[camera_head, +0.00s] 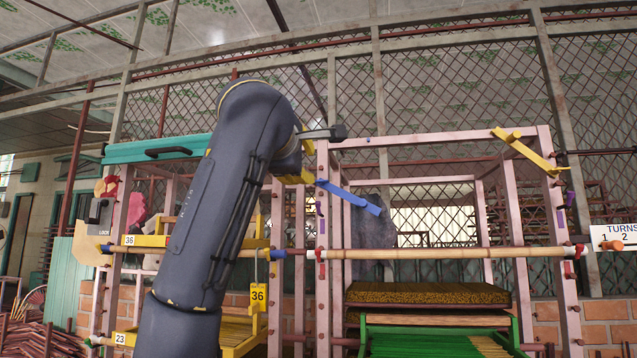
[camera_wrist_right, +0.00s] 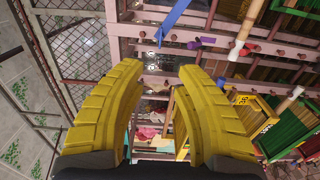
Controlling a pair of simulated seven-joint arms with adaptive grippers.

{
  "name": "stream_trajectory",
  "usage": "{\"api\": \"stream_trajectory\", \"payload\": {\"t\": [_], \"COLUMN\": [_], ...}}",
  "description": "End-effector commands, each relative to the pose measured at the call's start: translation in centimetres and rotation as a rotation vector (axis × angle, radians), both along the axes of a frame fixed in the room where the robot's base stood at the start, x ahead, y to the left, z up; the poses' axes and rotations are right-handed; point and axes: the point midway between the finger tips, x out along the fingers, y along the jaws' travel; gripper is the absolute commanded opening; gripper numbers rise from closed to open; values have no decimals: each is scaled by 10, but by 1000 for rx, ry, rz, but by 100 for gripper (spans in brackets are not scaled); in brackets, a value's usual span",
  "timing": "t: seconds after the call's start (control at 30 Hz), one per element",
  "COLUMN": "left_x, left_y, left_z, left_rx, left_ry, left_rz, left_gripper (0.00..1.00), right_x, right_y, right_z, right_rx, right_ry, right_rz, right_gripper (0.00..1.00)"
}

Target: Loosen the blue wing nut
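A long flat blue bar (camera_head: 348,197), which I take to be the blue wing nut, slopes down to the right at the pink frame's left post. Its left end is close to my right gripper. Part of the blue bar (camera_wrist_right: 174,18) also shows at the top of the right wrist view, beyond the fingers and not between them. My right gripper (camera_wrist_right: 157,68) is open, with its two yellow fingers apart and nothing between them. In the head view my right gripper (camera_head: 305,163) is partly hidden by its own arm. My left gripper is not in view.
A yellow bar (camera_head: 525,152) sits on the right post. A bamboo pole (camera_head: 440,253) crosses the frame below. A TURNS sign (camera_head: 612,235) with an orange peg stands at right. A dark speckled slab (camera_head: 428,294) lies above a green rack (camera_head: 430,340).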

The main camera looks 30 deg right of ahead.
Motion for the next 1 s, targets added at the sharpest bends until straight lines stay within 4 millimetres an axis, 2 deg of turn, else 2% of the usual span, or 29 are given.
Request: {"api": "stream_trajectory", "payload": {"t": [0.6,1.0], "left_x": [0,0], "left_y": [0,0], "left_z": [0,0], "left_rx": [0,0], "left_ry": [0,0], "left_rz": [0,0], "left_gripper": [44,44], "right_x": [77,110], "right_y": [-78,-109], "right_z": [-2,-1], "right_rx": [-1,-2], "right_ry": [5,4], "right_rz": [-4,-3], "right_gripper": [31,31]}}
